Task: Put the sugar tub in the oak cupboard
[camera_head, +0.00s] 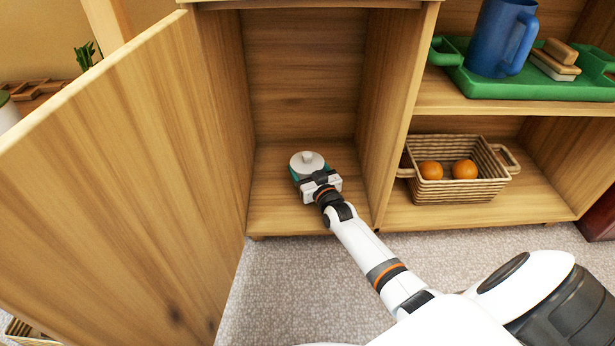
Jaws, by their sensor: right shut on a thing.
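The sugar tub (307,161), teal with a white knobbed lid, is inside the left compartment of the oak cupboard (305,75), low over its floor board. I cannot tell whether it touches the board. My right gripper (314,180) reaches in from the front and is shut on the tub; its fingers and wrist hide the tub's near side. The cupboard door (120,190) stands wide open on the left. My left gripper is not in view.
The compartment floor around the tub is clear. To the right, a wicker basket (458,190) with two oranges stands on the lower shelf. Above it, a green tray (520,85) holds a blue jug (498,40) and stacked wooden-topped pieces (556,60). Grey carpet lies in front.

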